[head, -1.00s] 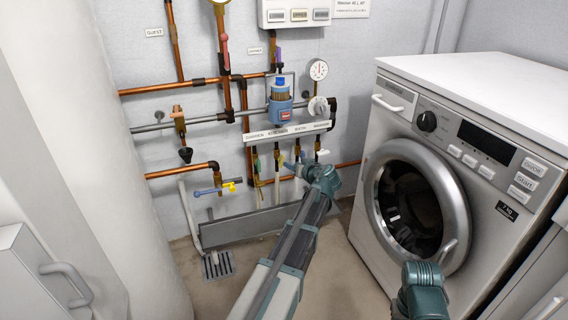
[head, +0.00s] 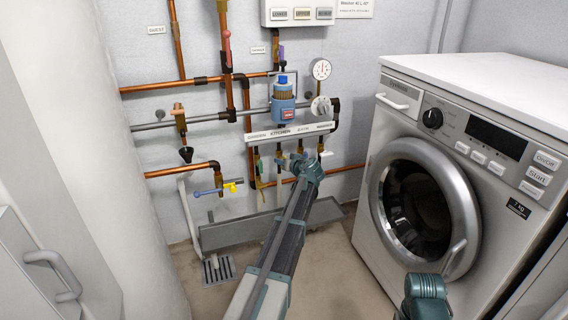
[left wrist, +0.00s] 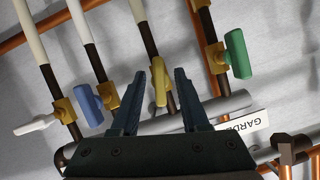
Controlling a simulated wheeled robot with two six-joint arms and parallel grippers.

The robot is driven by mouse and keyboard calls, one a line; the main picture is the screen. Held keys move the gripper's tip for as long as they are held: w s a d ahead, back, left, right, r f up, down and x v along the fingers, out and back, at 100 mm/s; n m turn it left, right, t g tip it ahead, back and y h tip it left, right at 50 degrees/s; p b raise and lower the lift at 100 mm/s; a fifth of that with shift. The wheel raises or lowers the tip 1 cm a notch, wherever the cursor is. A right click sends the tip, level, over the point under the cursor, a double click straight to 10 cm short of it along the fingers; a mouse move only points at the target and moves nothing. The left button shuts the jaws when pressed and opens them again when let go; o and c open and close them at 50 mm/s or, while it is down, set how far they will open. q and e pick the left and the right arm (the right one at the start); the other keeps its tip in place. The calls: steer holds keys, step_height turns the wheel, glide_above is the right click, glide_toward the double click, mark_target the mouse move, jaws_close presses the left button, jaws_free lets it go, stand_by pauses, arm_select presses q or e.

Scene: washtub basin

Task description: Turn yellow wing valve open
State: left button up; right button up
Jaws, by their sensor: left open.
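The yellow wing valve (left wrist: 159,82) sits on a brass body on one pipe of the manifold row, between a green handle (left wrist: 237,53) and a blue handle (left wrist: 89,104) in the left wrist view. My left gripper (left wrist: 157,74) is open, its two dark fingers on either side of the yellow handle. No clear contact shows. In the head view my left gripper (head: 285,162) is up at the row under the label strip (head: 290,133) and hides the yellow handle.
A white handle (left wrist: 36,124) is beyond the blue one. A tap with a blue lever (head: 213,190) is left of the row. A grey trough (head: 235,232) lies below. The washing machine (head: 365,130) stands close on the right.

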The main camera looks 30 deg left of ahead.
arm_select(q)
jaws_close()
steer(key=shift+s+n, duration=0.1)
steer(key=shift+n, duration=0.3)
steer(key=shift+n+t+h, duration=0.5)
steer(key=shift+n, duration=0.1)
jaws_free()
